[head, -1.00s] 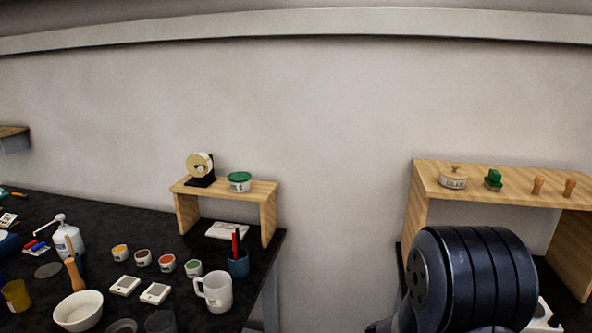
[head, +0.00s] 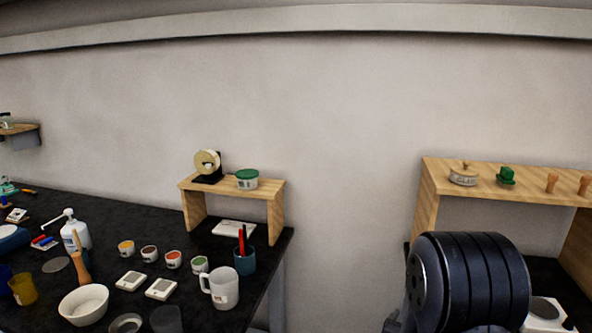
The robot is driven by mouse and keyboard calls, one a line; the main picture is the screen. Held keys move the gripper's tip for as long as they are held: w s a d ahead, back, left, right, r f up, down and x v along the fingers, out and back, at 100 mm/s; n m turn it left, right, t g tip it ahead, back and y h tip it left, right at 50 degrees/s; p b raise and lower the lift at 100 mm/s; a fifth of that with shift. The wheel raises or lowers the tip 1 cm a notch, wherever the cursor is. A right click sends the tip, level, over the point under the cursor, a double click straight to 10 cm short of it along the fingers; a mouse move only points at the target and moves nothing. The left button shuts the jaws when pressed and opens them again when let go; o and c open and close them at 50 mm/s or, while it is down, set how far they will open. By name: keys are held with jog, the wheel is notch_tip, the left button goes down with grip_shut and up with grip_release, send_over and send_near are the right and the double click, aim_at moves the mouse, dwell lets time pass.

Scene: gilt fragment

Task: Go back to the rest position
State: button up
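My gripper is not in view. A dark, ribbed, rounded part of my own arm (head: 468,283) fills the lower right of the head view, in front of the right-hand table. It hides part of that table and the lower part of the wooden shelf behind it. What the gripper holds, if anything, cannot be seen.
A black table (head: 120,222) at left bears a white bowl (head: 84,304), a white mug (head: 221,289), several small paint pots and a small wooden riser (head: 233,188) with a tape dispenser. A wooden shelf (head: 436,183) stands at right. A gap separates the tables.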

jog(key=a+f+n+t+y+b, duration=0.2)
jog(key=a+f+n+y, duration=0.4)
jog(key=a, duration=0.5)
jog(key=shift+s+a+f+n+t+y, duration=0.2)
jog(key=shift+a+f+n+t+y, duration=0.15)
jog(key=shift+f+y, duration=0.6)
